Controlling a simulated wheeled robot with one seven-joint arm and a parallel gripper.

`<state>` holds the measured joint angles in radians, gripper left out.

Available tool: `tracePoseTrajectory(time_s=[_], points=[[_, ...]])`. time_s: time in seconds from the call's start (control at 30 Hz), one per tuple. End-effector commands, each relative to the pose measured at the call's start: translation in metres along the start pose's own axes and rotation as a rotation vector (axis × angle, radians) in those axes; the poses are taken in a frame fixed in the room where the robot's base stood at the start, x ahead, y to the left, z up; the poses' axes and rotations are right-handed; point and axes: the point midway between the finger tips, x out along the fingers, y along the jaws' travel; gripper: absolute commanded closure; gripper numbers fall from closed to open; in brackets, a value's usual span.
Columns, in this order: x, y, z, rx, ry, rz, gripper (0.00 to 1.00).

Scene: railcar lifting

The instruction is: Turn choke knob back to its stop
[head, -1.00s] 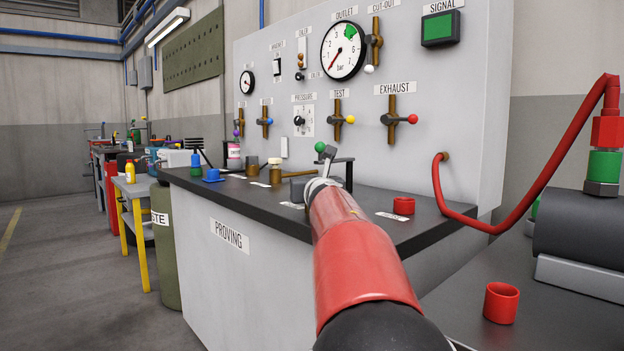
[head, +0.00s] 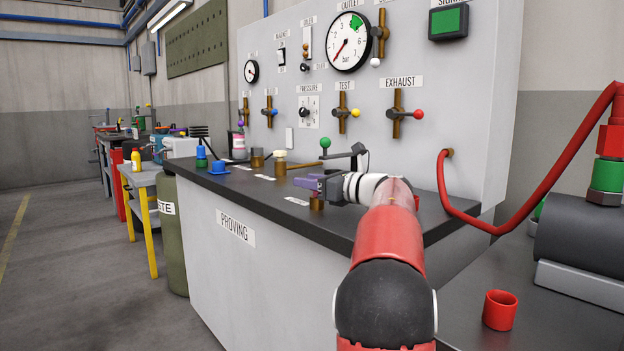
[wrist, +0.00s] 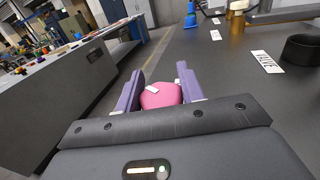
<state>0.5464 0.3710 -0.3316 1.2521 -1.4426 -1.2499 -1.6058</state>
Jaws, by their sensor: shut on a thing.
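My gripper (head: 314,184) is low over the dark top of the proving bench (head: 345,232). Its purple fingers are on either side of a pink knob, which shows between them in the wrist view (wrist: 160,96) with a small white mark on top. The gripper is shut on this knob. I take it for the choke knob, though I cannot read a label for it. In the head view a brass base (head: 317,204) stands right under the fingers, and the fingers hide the knob.
A lever with a green ball (head: 325,143) stands just behind my gripper. Brass pieces (head: 280,168) and a blue cap (head: 217,167) are to the left. The upright gauge panel (head: 425,155) rises behind. A red hose (head: 445,190) loops at right.

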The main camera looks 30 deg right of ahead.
Motion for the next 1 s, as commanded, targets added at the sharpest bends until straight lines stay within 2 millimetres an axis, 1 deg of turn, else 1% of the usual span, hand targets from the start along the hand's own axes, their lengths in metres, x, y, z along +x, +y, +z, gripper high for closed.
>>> tracePoseTrajectory(time_s=[0.13, 0.33, 0.83, 0.87, 1.0], points=[[0.0003, 0.0001, 0.0004, 0.001, -0.001, 0.065, 0.84], [0.0007, 0.0020, 0.0008, 0.000, -0.002, 0.117, 0.84], [0.0009, 0.0028, 0.0012, 0.000, -0.004, 0.131, 0.84], [0.0009, 0.0029, 0.0013, 0.000, -0.004, 0.131, 0.58], [0.0008, 0.0028, 0.0010, 0.000, -0.003, 0.131, 0.40]])
